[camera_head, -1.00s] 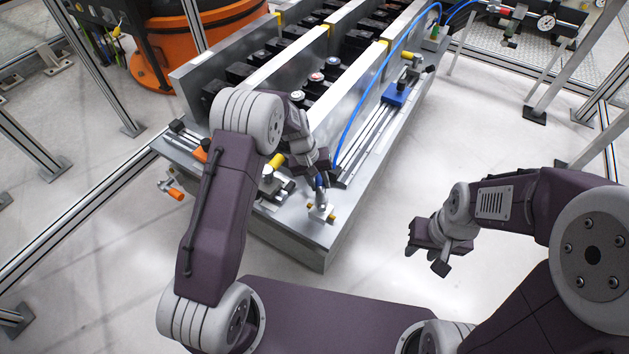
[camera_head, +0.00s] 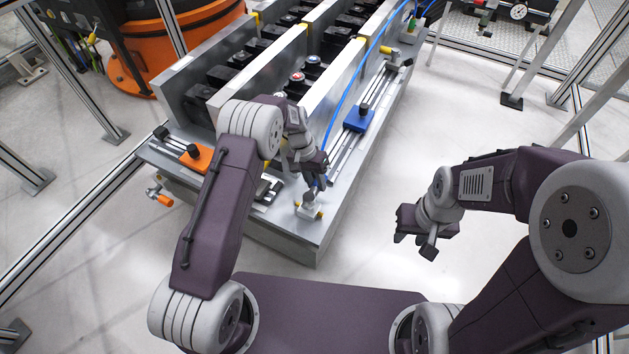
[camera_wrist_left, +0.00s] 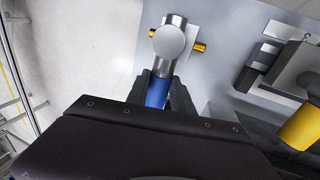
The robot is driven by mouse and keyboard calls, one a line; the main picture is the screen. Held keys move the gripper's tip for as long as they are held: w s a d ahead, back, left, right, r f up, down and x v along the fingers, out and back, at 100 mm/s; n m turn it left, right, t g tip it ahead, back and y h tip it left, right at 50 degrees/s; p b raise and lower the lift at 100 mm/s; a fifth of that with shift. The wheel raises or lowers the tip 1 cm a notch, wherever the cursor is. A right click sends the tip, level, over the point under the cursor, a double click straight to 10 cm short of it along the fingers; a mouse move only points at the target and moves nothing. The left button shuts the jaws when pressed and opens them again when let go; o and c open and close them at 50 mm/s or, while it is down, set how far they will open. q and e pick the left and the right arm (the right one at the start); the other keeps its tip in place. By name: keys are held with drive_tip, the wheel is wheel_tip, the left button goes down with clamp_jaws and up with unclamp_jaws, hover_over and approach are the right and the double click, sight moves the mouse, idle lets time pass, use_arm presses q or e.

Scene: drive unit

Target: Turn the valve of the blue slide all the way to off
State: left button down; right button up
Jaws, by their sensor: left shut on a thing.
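The valve (camera_head: 309,210) with brass side ports stands on the near end of the metal bench. In the left wrist view its round grey top (camera_wrist_left: 170,42) has a blue handle (camera_wrist_left: 157,92) running from it toward my gripper. My left gripper (camera_head: 319,184) is shut on the blue handle, with dark fingers on either side of it (camera_wrist_left: 160,98). The far end of the handle is hidden by the gripper. The blue slide (camera_head: 358,119) sits partway along its rail. My right gripper (camera_head: 417,238) hangs empty over the floor to the right, its fingers apart.
An orange slide (camera_head: 197,158) lies on the bench's left side. A yellow cylinder (camera_wrist_left: 303,128) is right of my gripper in the wrist view. Tall metal plates (camera_head: 318,85) rise behind my left arm. A blue hose (camera_head: 346,90) runs beside the rail. Right of the bench is open floor.

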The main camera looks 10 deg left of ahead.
idle(0.4)
use_arm(q)
drive_tip(key=c, duration=1.1)
unclamp_jaws()
drive_tip(key=p+v, duration=0.3)
drive_tip(key=v, duration=0.6)
